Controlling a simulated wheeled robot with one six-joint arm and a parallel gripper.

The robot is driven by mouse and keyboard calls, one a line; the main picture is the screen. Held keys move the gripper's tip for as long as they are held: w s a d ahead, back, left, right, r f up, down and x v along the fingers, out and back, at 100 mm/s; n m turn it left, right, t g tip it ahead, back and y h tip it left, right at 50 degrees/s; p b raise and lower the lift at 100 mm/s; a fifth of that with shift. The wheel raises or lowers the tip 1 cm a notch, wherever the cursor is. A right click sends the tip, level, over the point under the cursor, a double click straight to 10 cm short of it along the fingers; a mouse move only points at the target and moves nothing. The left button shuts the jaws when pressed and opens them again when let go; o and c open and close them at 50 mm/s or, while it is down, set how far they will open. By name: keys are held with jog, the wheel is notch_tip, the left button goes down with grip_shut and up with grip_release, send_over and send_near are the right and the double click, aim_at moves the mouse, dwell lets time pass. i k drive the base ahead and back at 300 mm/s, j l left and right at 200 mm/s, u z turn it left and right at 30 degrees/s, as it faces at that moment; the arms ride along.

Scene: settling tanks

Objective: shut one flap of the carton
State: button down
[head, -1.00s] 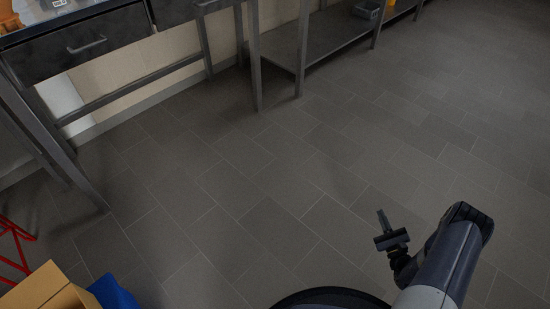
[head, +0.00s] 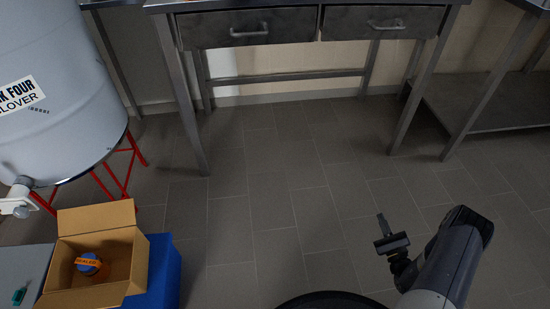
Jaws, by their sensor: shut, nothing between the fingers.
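The carton (head: 127,250) is an open brown cardboard box at the lower left, standing on or against a blue block-like thing (head: 164,272). One flap (head: 97,217) stands up at its back, and another leans out at its front right. Inside lies a blue and orange item (head: 89,263). My gripper (head: 381,222) is at the lower right, over the floor, well to the right of the carton. It is shut and empty, touching nothing.
A large grey tank (head: 62,75) on a red stand (head: 128,163) rises behind the carton. A grey surface with a small green item (head: 19,296) lies left of it. A metal bench with two drawers (head: 250,27) stands at the back. The floor between is clear.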

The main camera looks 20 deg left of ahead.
aim_at(121, 213)
jog(key=i+u, duration=0.2)
jog(key=u, duration=0.25)
jog(key=i+u, duration=0.15)
jog(key=u, duration=0.35)
jog(key=i+u, duration=0.2)
jog(key=u, duration=0.25)
jog(key=i+l+u, duration=0.15)
jog(key=u, duration=0.35)
jog(key=i+l+u, duration=0.1)
jog(key=i+u, duration=0.15)
jog(key=u, duration=0.2)
jog(key=i+l+u, duration=0.15)
jog(key=u, duration=0.25)
jog(key=i+l+u, duration=0.2)
jog(key=u, duration=0.25)
jog(key=i+l, duration=0.05)
